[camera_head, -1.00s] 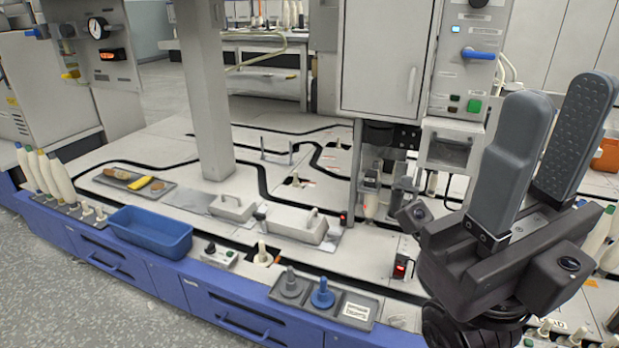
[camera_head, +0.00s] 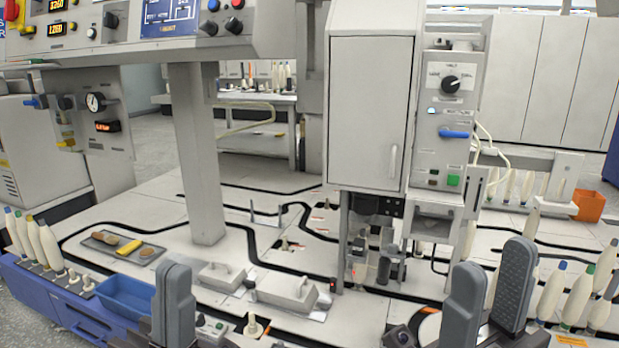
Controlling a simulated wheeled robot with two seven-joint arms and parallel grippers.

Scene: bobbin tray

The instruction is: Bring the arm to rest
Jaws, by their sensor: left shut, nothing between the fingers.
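My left gripper (camera_head: 173,300) stands upright at the bottom edge, left of centre, in the head view. Its grey fingers are together and hold nothing; the base of the gripper is cut off by the picture edge. My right gripper (camera_head: 490,300) is at the bottom right, fingers pointing up. A gap shows between its two grey fingers, and no thing is seen between them. Both grippers appear in front of the workbench (camera_head: 340,325), apart from each other.
A blue bin (camera_head: 125,297) lies left of my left gripper. A grey tray (camera_head: 100,247) with brown and yellow items is behind it. White bobbins stand at the left (camera_head: 48,245) and right (camera_head: 550,293). A post (camera_head: 196,150) and a cabinet (camera_head: 370,110) rise from the bench.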

